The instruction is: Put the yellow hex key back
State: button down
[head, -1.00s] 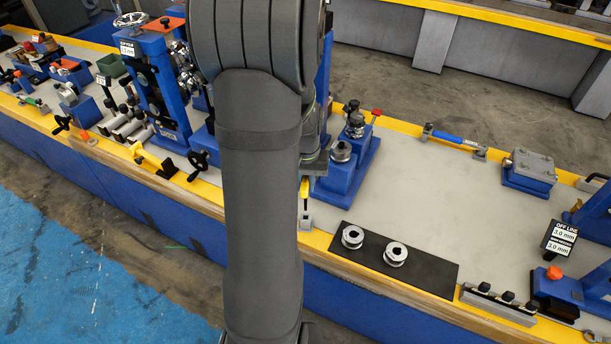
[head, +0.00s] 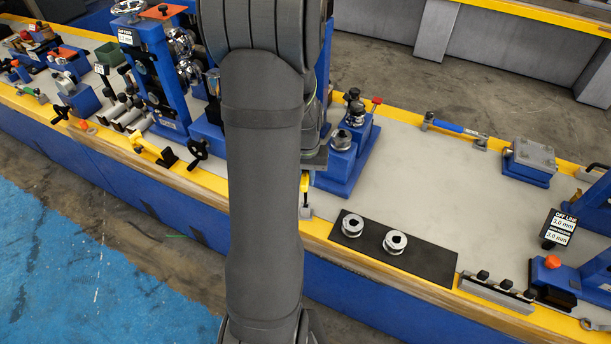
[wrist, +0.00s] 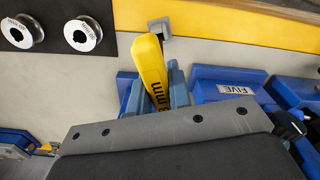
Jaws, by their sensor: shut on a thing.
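The yellow hex key (wrist: 149,62) has a yellow handle with black "mm" lettering, partly hidden by a finger. My gripper (wrist: 158,88) is shut on it, with a blue-grey finger on each side. In the head view the yellow of the key (head: 304,183) shows just right of my arm, above a small grey holder (head: 305,212) at the bench's front edge. In the wrist view the key's end overlaps the near side of that holder (wrist: 160,27). I cannot tell whether the key's shaft is in the holder. My arm hides most of the gripper in the head view.
A black mat (head: 425,259) with two metal rollers (head: 395,242) lies right of the holder. A blue stand with rollers (head: 346,160) is close behind the gripper.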

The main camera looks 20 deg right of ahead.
jog(key=shift+f, duration=2.8)
jog(key=shift+c, duration=2.2)
grip_release()
jog(key=shift+r, duration=0.15)
jog(key=shift+r, duration=4.9)
notch_tip(320, 180, up, 17)
jog(key=shift+r, duration=0.2)
notch_tip(320, 180, down, 18)
jog(key=shift+r, duration=0.1)
